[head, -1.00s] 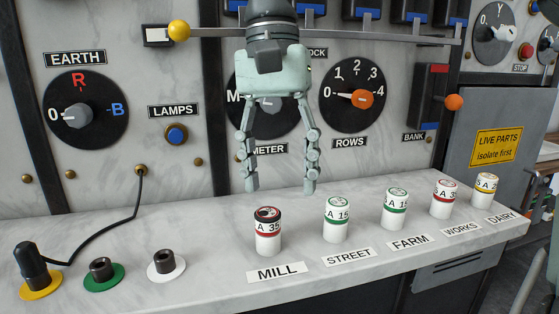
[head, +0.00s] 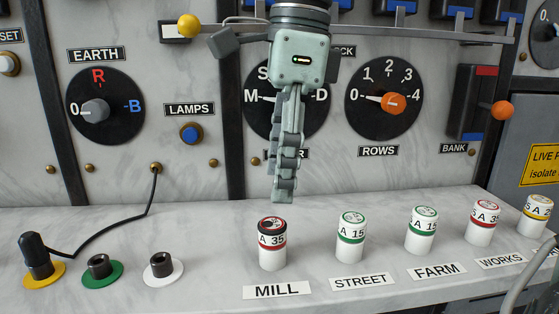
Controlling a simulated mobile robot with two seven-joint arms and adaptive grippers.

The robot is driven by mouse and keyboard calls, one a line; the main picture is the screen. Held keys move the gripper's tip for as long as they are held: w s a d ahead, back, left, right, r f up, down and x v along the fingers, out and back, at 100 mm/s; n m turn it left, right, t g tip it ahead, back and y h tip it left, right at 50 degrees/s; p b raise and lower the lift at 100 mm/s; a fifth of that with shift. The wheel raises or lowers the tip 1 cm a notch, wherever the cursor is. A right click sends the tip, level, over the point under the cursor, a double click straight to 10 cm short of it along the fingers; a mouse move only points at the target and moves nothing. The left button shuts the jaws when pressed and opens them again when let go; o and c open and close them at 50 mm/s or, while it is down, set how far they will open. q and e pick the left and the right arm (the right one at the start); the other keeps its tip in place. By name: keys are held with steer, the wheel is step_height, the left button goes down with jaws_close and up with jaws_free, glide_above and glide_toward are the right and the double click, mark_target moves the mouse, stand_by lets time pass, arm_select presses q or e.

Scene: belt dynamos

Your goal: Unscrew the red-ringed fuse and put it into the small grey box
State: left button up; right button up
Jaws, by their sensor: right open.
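Two fuses show red bands on the marble ledge. The MILL fuse (head: 272,245) is white with a black top and a red band marked A 35. The WORKS fuse (head: 481,224) is white with a red band and a pale, red-marked top. Both stand upright. My right gripper (head: 284,192) points down just above and behind the MILL fuse, apart from it. Its fingers are seen edge-on, one in front of the other; it is open and empty. I see no small grey box, and my left gripper is out of view.
Green-banded STREET (head: 351,238) and FARM (head: 421,231) fuses stand close by, and a yellow-banded fuse (head: 534,216) at right. Sockets and a black plug (head: 35,255) with a cable are at left. Dials and an orange-knobbed switch (head: 502,111) are on the panel behind.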

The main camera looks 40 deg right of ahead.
mark_target(272, 224)
steer(key=f, duration=0.7)
steer(key=shift+w+a, duration=0.25)
steer(key=shift+a, duration=0.15)
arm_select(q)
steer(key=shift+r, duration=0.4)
